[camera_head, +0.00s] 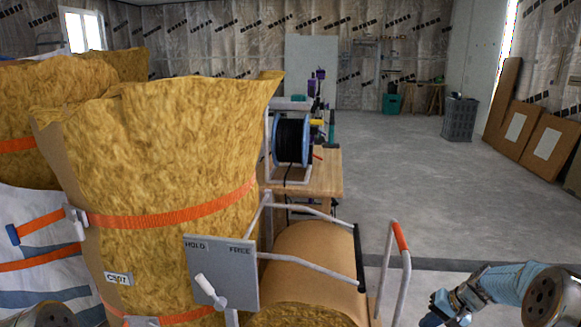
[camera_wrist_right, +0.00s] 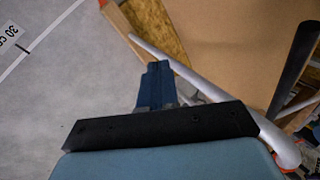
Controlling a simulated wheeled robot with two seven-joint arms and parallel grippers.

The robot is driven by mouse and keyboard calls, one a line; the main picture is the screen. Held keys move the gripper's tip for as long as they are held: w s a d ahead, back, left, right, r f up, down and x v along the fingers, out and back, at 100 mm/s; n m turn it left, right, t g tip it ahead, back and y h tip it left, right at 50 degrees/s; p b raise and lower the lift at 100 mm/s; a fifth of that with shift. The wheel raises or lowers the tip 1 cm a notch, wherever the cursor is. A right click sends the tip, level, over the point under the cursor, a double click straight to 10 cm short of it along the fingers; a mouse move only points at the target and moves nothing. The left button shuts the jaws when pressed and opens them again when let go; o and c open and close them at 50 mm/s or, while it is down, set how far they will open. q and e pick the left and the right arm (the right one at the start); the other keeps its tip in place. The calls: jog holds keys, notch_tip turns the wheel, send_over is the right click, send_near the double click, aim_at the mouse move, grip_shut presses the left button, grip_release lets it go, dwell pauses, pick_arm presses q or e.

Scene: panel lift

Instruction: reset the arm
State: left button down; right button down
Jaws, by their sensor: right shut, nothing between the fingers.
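My right arm (camera_head: 500,284) comes in at the lower right of the head view. Its gripper (camera_head: 433,314) is by the bottom edge, partly cut off, to the right of the cart's handle. In the right wrist view the blue-grey fingers (camera_wrist_right: 157,84) are together with nothing between them. They are seen against the floor and a pale tube. Only a round joint of my left arm (camera_head: 45,314) shows at the lower left; my left gripper is out of view.
A grey HOLD/FREE plate (camera_head: 222,262) with a white lever (camera_head: 210,291) stands before strapped yellow insulation (camera_head: 165,150). A tubular handle with an orange grip (camera_head: 399,236) rises beside a brown roll (camera_head: 312,255). A wooden table (camera_head: 325,175) holds a cable reel (camera_head: 291,141).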

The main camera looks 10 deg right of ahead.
jog(key=s+a+f+n+g, duration=0.1)
jog(key=s+a+f+g, duration=0.1)
jog(key=a+f, duration=0.85)
jog(key=s+a+f+n, duration=0.2)
jog(key=s+a+f, duration=0.1)
jog(key=s+a, duration=0.7)
jog(key=s+a+f+n+g+p, duration=0.1)
jog(key=s+a+f, duration=0.3)
jog(key=s+a, duration=0.5)
jog(key=a+n, duration=0.1)
jog(key=a, duration=0.4)
jog(key=shift+s+a+f+n, duration=0.15)
jog(key=shift+s+n, duration=0.2)
jog(key=shift+n, duration=0.05)
